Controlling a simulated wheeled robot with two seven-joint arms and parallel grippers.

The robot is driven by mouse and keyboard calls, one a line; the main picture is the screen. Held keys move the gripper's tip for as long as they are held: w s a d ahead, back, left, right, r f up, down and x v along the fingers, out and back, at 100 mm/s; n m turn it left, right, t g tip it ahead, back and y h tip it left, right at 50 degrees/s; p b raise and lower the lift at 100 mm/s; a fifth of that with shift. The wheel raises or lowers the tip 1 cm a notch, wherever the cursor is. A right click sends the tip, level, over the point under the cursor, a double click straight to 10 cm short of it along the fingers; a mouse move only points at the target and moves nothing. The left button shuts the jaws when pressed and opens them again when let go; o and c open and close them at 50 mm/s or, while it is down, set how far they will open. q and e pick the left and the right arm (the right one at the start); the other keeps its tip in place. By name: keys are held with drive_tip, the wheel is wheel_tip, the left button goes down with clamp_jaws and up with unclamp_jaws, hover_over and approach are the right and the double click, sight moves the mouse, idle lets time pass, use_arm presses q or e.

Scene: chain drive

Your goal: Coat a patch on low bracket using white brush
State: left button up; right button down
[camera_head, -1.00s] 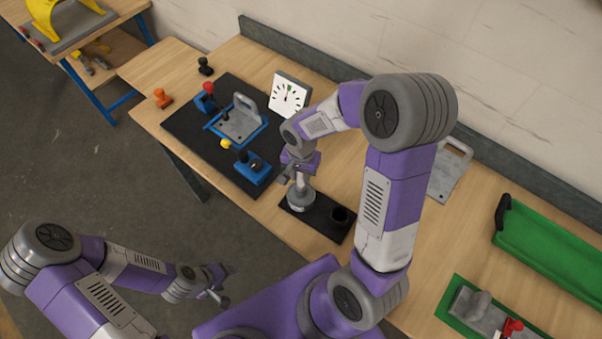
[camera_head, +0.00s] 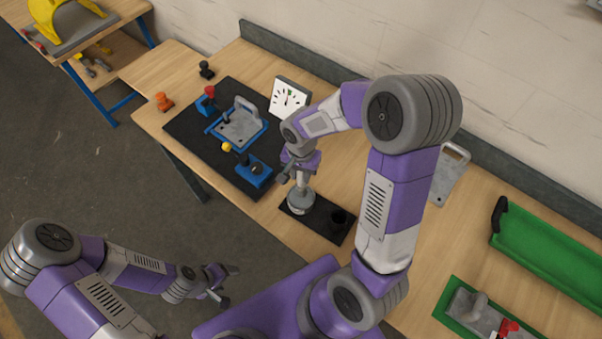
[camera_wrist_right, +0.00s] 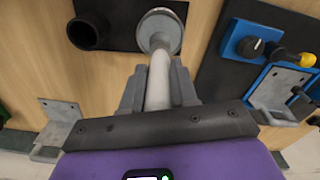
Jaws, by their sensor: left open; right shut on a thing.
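The white brush (camera_wrist_right: 158,80) stands upright with its lower end at a round grey cup (camera_head: 300,203) on a small black mat. My right gripper (camera_head: 298,176) is shut on its pale handle; the wrist view shows the handle between the two grey fingers (camera_wrist_right: 158,95). The brush's bristles are hidden. A grey bracket with a raised handle loop (camera_head: 240,127) sits in a blue frame on the large black mat. Another grey bracket (camera_head: 449,175) stands further right, partly behind my right arm. I cannot tell which is the low bracket. My left gripper (camera_head: 226,286) is open and empty over the floor.
A dark empty cup (camera_head: 339,218) stands beside the brush. A green tray (camera_head: 550,245) lies at the right.

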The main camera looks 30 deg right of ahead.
drive_tip(key=shift+r+p, duration=1.35)
drive_tip(key=shift+r, duration=0.85)
